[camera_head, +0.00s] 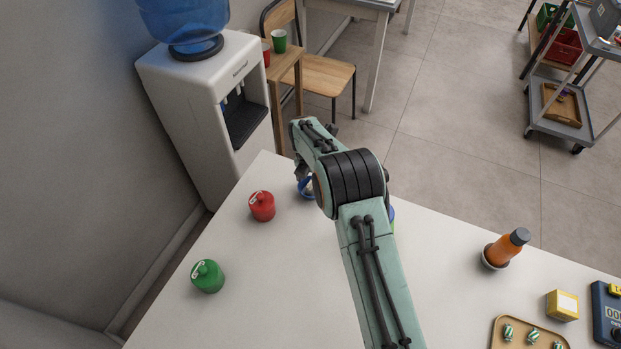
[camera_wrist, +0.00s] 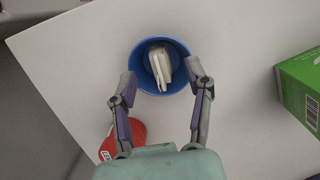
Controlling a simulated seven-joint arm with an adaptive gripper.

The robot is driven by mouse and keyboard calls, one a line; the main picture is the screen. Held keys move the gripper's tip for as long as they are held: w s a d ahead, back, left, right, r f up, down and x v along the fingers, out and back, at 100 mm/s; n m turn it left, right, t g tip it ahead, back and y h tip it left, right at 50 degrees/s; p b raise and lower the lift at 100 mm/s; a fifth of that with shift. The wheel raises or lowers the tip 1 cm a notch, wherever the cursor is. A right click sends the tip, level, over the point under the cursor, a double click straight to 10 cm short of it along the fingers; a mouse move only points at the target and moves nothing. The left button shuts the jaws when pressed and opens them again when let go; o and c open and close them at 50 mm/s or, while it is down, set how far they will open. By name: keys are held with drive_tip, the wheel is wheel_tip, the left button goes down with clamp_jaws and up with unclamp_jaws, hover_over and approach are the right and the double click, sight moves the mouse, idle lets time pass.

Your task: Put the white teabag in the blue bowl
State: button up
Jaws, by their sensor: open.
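The blue bowl (camera_wrist: 140,58) is directly under my gripper in the wrist view. In the head view only a bit of the blue bowl (camera_head: 305,189) shows beside my arm, near the table's far corner. The white teabag (camera_wrist: 160,66) shows within the bowl's rim, its pale layers seen from above. I cannot tell how it rests against the bowl's bottom. My gripper (camera_wrist: 160,72) is open, its fingers spread to either side of the teabag, over the bowl's rim. The teabag is apart from both fingers.
A red canister (camera_head: 262,206) stands close to the bowl, with a green canister (camera_head: 207,276) nearer the front. A green box (camera_wrist: 300,90) is to the right in the wrist view. An orange bottle (camera_head: 507,247) and wooden tray (camera_head: 497,338) are farther right.

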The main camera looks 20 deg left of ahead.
sight(310, 183)
wheel_tip(310, 183, up, 7)
idle(0.5)
